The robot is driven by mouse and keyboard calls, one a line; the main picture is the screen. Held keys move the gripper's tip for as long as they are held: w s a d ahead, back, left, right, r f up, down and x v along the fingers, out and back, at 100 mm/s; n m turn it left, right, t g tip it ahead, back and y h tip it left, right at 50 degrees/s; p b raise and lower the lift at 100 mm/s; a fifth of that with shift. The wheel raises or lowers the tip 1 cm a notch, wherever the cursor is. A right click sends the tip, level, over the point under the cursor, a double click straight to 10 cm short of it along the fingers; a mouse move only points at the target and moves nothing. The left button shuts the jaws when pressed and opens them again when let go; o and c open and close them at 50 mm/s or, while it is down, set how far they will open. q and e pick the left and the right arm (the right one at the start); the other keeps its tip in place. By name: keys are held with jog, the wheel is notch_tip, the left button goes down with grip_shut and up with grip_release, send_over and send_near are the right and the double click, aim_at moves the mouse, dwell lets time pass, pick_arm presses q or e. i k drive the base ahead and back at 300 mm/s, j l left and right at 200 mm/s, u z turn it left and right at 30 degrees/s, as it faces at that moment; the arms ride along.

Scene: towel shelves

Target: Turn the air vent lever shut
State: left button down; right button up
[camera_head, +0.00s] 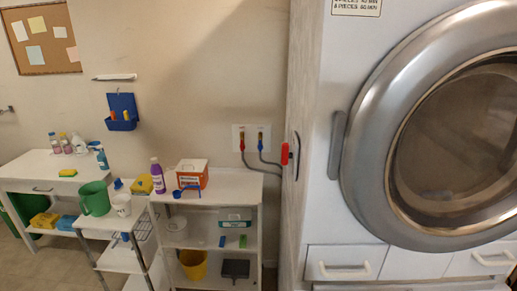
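A small red lever (285,153) sticks out from the left side of the tall white machine housing (303,120). It sits at a dark and pale plate (295,155) on that side, seen nearly edge-on. The red part looks roughly upright, but its exact setting is hard to tell at this size. No label naming it an air vent shows. Neither of my grippers is in view.
A large round door (355,130) fills the right, above drawers with pale handles (345,268). Some floor shows at far left.

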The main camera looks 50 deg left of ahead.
aim_at(285, 154)
jog(key=j+u, duration=0.5)
jog(key=i+j+u, duration=0.1)
jog(key=j+u, duration=0.35)
